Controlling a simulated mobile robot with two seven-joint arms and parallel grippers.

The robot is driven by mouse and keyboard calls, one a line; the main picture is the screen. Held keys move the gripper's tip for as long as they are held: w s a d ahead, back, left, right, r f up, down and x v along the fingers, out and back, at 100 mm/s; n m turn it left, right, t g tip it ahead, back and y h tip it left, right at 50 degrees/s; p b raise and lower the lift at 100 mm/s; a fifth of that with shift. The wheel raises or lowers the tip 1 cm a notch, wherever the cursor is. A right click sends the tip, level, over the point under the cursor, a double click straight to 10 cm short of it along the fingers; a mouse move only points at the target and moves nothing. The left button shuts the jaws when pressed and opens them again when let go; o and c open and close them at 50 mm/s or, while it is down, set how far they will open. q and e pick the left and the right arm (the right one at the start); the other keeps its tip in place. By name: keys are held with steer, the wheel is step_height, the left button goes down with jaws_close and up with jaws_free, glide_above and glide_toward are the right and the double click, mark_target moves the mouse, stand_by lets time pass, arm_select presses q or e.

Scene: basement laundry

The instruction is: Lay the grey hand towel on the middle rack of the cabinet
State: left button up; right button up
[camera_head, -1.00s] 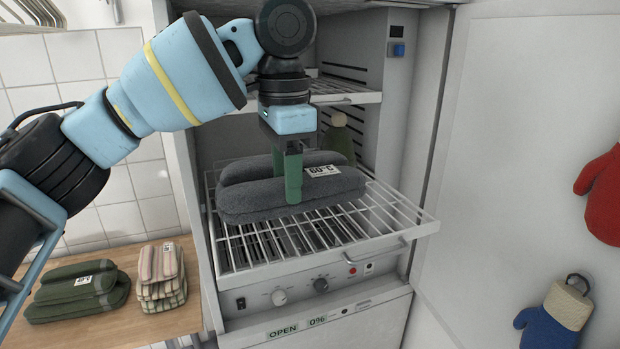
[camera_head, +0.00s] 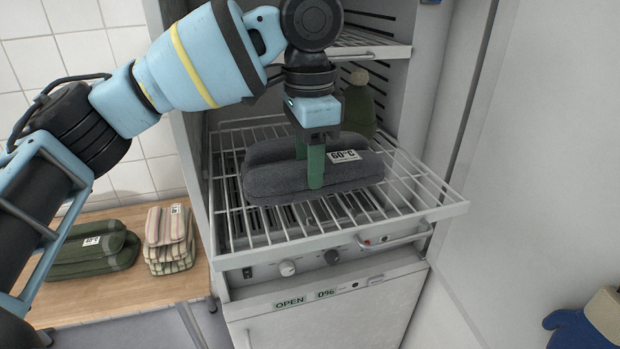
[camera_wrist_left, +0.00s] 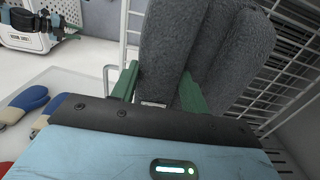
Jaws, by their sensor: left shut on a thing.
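The grey hand towel (camera_head: 270,180) is a folded dark grey bundle with a white "60°C" tag. It is at the pulled-out wire rack (camera_head: 420,190) of the open cabinet (camera_head: 225,262), over the bars; I cannot tell whether it rests on them. My left gripper (camera_head: 316,172) comes down from above and is shut on the towel, its green fingers either side of the fold. In the left wrist view the towel (camera_wrist_left: 205,50) sits between the green fingers.
An upper rack (camera_head: 370,48) sits above. A dark green item (camera_head: 360,108) with a beige top stands behind the towel. Green towels (camera_head: 95,255) and striped cloths (camera_head: 168,240) lie on the wooden counter (camera_head: 120,292). The open door (camera_head: 540,170) is at right, a blue mitt (camera_head: 575,330) low beside it.

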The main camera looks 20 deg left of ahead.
arm_select(q)
steer(key=shift+f, duration=1.95)
steer(key=o, duration=1.3)
steer(key=shift+f, duration=0.1)
steer(key=shift+c, duration=0.2)
step_height(320, 180, up, 12)
steer(key=shift+r, duration=0.1)
